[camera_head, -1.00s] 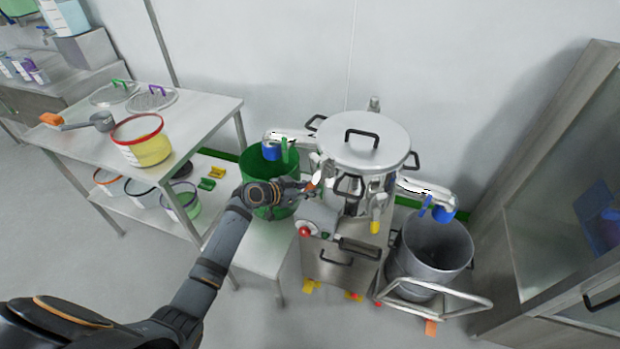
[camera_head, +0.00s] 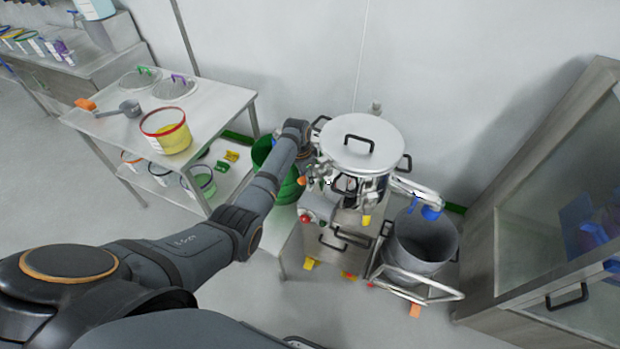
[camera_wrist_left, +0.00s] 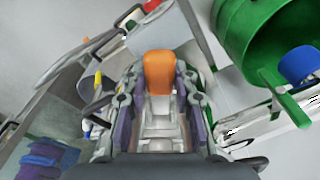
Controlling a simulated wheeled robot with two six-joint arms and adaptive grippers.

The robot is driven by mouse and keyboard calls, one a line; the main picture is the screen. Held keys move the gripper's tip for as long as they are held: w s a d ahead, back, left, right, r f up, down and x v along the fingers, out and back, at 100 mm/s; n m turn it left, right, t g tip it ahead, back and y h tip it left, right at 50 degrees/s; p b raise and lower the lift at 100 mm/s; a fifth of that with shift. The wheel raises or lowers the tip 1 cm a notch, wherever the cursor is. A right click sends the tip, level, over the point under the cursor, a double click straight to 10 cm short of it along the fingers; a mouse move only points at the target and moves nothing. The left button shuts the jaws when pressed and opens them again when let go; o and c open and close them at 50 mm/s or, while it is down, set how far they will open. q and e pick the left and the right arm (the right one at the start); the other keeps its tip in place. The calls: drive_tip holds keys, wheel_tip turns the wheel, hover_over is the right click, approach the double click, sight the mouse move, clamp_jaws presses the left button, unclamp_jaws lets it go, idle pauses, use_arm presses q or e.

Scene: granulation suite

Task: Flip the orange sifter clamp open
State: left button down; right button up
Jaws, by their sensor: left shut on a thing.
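The orange sifter clamp (camera_wrist_left: 158,75) shows large in the left wrist view, its orange tab between my two fingers and a metal body below it. In the head view a small orange spot (camera_head: 302,181) shows at the left side of the steel sifter (camera_head: 345,160), below its round lid. My left gripper (camera_head: 318,177) is at that side of the sifter, and its fingers (camera_wrist_left: 160,110) are shut on the clamp. The exact contact is partly hidden. My right gripper is not in view.
A green bin (camera_head: 288,188) stands left of the sifter, partly behind my left arm. A grey bin (camera_head: 425,262) in a metal frame stands at its right. A table (camera_head: 200,125) with a yellow-filled tub (camera_head: 172,140) is at left, a glass-fronted cabinet (camera_head: 530,220) at right.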

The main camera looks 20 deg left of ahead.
use_arm(q)
drive_tip(key=shift+w+a+r+g+y, duration=0.15)
drive_tip(key=shift+r+g+y, duration=0.15)
drive_tip(key=shift+r+g, duration=0.15)
drive_tip(key=shift+w+r, duration=0.1)
drive_tip(key=shift+r, duration=0.1)
drive_tip(key=shift+w+d, duration=0.1)
drive_tip(key=shift+d, duration=0.2)
idle(0.4)
drive_tip(key=c, duration=1.3)
unclamp_jaws()
drive_tip(key=shift+o, duration=1.3)
drive_tip(key=shift+w+d+f, duration=0.2)
drive_tip(key=shift+s+a+r, duration=0.1)
drive_tip(key=shift+s+a, duration=0.05)
drive_tip(key=shift+s, duration=0.1)
drive_tip(key=r, duration=1.1)
drive_tip(key=shift+s+r, duration=0.2)
drive_tip(key=shift+r, duration=0.2)
